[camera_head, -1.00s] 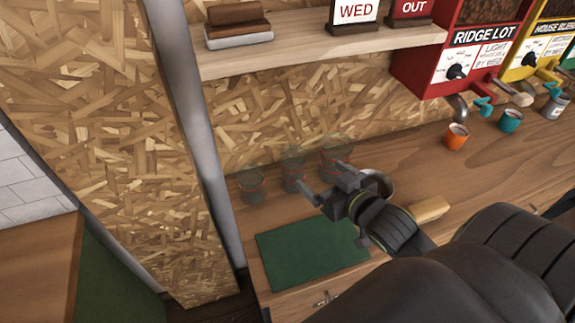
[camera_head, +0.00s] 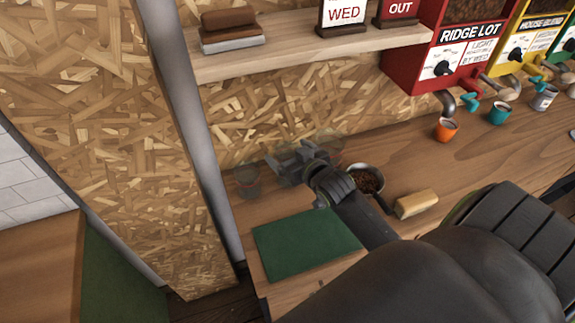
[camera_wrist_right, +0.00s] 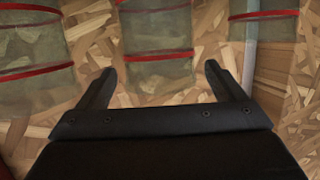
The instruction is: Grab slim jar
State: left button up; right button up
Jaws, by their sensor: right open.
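Three clear glass jars with red bands stand in a row at the back of the wooden counter. The middle one, which looks slim, shows in the right wrist view (camera_wrist_right: 158,38) in front of and between my open fingertips; no grip on it shows. In the head view it is mostly hidden behind my right gripper (camera_head: 287,160). A wider jar shows at the left in the wrist view (camera_wrist_right: 35,50). Another jar is at the right there (camera_wrist_right: 264,28) and left of the gripper in the head view (camera_head: 247,180). My right gripper (camera_wrist_right: 158,75) is open and empty. My left gripper is out of view.
A green mat (camera_head: 305,245) lies in front of the jars. A pan of beans (camera_head: 367,178) and a tan block (camera_head: 416,203) sit right of my gripper. A wooden shelf (camera_head: 320,55) overhangs behind. An orange cup (camera_head: 446,129) stands further right.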

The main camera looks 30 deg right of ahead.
jog(key=shift+x, duration=1.45)
jog(key=shift+c, duration=0.4)
jog(key=c, duration=1.4)
